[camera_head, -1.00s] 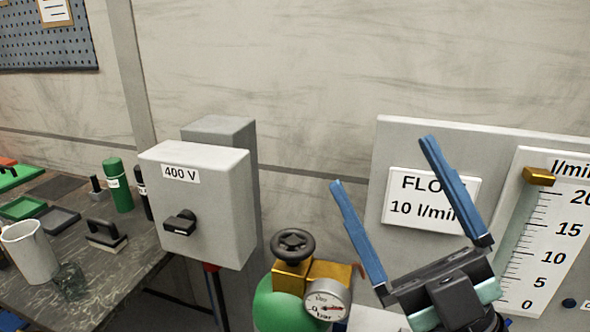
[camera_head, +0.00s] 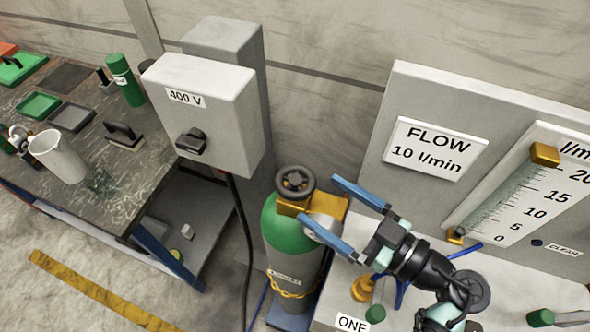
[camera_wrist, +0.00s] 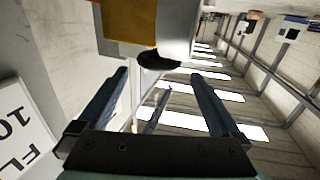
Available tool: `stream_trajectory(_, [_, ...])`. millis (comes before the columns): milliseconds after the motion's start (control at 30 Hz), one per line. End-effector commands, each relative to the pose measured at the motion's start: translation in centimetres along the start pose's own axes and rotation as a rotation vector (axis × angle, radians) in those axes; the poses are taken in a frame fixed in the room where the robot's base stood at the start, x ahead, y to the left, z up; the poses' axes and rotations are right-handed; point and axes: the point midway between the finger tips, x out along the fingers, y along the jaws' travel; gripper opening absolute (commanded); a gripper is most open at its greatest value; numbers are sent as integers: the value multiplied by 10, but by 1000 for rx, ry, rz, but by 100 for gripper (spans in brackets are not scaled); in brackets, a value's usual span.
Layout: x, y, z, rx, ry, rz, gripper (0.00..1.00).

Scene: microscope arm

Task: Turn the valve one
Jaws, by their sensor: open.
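A label reading ONE (camera_head: 352,323) sits at the bottom of the head view. Beside it are a brass fitting (camera_head: 361,289) and a green knob (camera_head: 375,314); I cannot tell for sure that this is the valve. A green gas cylinder (camera_head: 284,238) stands to the left, with a black handwheel (camera_head: 295,181) and a brass regulator block (camera_head: 327,205) on top. My gripper (camera_head: 319,201) is open and empty, its blue fingers pointing left across the regulator and hiding most of its gauge. In the wrist view my gripper (camera_wrist: 160,75) has a brass block (camera_wrist: 130,22) ahead of it.
The flow panel with a FLOW 10 l/min sign (camera_head: 431,149) and scale (camera_head: 515,200) stands behind my arm. A grey 400 V box (camera_head: 210,120) is left of the cylinder. A workbench (camera_head: 105,190) fills the left. Another green knob (camera_head: 540,317) is at lower right.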

Motion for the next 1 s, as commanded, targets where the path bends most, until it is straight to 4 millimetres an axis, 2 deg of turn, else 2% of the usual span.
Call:
stream_trajectory(100, [27,-1,-2,1,0,-5,100])
stream_trajectory(333, [62,0,-2,-2,1,-2,100])
stream_trajectory(500, [73,0,-1,-2,1,0,100])
stream_trajectory(767, [75,0,-1,-3,1,1,100])
stream_trajectory(833, [75,0,-1,-3,1,1,93])
stream_trajectory(1000, [74,0,-1,-3,1,1,62])
